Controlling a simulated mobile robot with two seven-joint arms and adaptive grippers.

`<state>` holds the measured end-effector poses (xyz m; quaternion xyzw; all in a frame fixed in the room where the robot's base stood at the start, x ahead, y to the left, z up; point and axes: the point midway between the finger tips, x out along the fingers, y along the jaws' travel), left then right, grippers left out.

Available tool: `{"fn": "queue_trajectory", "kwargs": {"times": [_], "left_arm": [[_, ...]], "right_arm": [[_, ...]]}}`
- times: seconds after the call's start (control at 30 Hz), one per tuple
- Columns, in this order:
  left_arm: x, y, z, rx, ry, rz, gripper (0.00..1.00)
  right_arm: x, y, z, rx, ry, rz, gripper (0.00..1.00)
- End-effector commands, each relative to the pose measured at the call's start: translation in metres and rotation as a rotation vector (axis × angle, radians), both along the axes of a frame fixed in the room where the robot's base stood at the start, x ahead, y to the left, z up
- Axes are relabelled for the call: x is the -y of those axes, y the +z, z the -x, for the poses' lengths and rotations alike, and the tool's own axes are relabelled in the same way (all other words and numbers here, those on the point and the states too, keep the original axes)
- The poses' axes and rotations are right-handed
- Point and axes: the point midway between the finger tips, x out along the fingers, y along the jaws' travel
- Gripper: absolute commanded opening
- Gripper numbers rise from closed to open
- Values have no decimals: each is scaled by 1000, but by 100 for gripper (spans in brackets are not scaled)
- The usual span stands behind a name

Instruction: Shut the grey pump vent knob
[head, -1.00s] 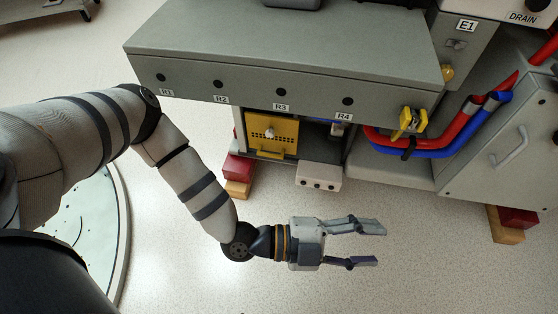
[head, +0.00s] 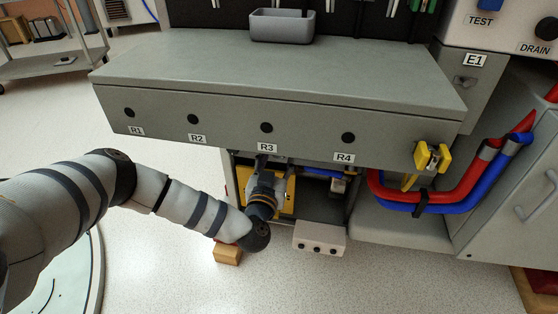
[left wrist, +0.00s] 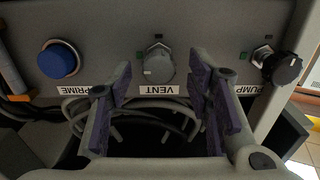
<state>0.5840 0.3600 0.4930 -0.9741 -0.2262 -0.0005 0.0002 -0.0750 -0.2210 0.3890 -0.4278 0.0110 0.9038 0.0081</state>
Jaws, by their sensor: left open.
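In the left wrist view, the grey vent knob (left wrist: 159,66) sits on a grey panel, with the upside-down label VENT (left wrist: 156,90) beneath it. It has a pale mark at its lower left; a small green mark is on the panel to its left and a dark one above. My left gripper (left wrist: 161,76) is open, its fingers on either side of the knob in this view; I cannot tell whether they touch it. In the head view, my left gripper (head: 264,172) reaches under the bench near R3, and the knob is hidden there.
A blue knob (left wrist: 59,60) by PRIME is left of the vent knob, a black PUMP knob (left wrist: 281,66) right. Grey cables (left wrist: 140,112) hang below. The bench (head: 270,78) overhangs my gripper. Red hose (head: 455,185) and blue hose (head: 470,203) lie to the right.

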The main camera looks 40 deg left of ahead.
Motion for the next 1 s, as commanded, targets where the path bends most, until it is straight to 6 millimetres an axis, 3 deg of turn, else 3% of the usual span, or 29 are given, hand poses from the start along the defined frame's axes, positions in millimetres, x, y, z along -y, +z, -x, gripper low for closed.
{"fn": "queue_trajectory", "kwargs": {"times": [0.33, 0.53, 1.0], "left_arm": [[-3, 1, -8, 0, -2, 0, 46], [-3, 1, -8, 0, -2, 0, 1], [-2, 2, -7, -41, -3, -82, 0]], "right_arm": [[0, -1, 1, -3, 0, 0, 0], [0, -1, 1, -3, 0, 0, 0], [0, 4, -1, 6, -1, 1, 0]]}}
